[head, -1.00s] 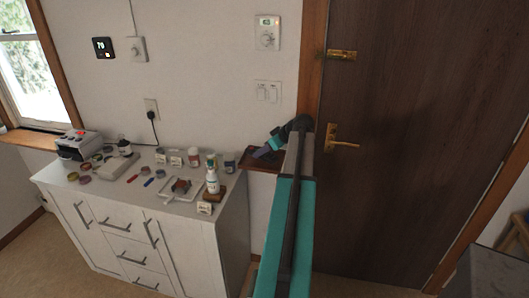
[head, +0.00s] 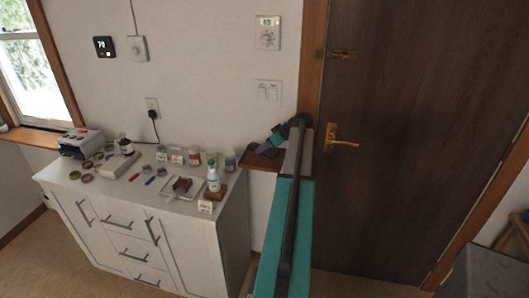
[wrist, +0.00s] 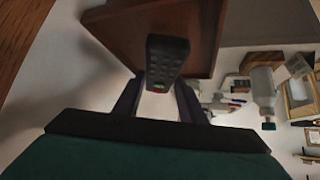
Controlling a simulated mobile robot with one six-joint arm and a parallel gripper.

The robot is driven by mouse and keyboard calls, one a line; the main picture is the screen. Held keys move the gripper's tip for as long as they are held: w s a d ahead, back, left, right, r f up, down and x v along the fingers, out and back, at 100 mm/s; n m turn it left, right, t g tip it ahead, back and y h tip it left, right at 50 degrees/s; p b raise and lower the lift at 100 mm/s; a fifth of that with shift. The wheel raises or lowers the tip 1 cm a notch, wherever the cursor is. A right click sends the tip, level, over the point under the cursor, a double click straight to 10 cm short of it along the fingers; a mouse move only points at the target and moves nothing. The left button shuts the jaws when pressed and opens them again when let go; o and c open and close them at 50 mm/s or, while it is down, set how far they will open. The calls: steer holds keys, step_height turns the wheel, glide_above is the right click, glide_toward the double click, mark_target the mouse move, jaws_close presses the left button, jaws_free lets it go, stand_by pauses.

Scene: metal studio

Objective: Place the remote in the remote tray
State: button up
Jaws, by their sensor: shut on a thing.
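The remote (wrist: 166,60) is dark with a few small coloured buttons and shows in the wrist view, between my gripper's fingers. My gripper (wrist: 160,88) is shut on it. A brown wooden tray (wrist: 112,25) with a raised edge lies behind the remote in the wrist view. In the head view the tray (head: 251,163) is at the wall beside the door, right of the white cabinet. My gripper (head: 268,149) is over the tray there. The remote cannot be made out clearly in the head view, and I cannot tell whether it touches the tray.
A white cabinet (head: 120,225) stands to the left, its top crowded with bottles, jars, a toaster-like box (head: 80,143) and a small tray. A dark wooden door (head: 425,130) with a brass handle (head: 342,144) is close on the right. A light switch (head: 268,92) is above the tray.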

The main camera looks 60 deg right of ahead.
steer(key=shift+f+p, duration=0.5)
steer(key=shift+f, duration=0.8)
steer(key=shift+f, duration=0.15)
steer(key=o, duration=1.1)
steer(key=shift+o, duration=0.2)
steer(key=shift+r, duration=0.2)
steer(key=b+v, duration=0.3)
steer(key=v, duration=0.9)
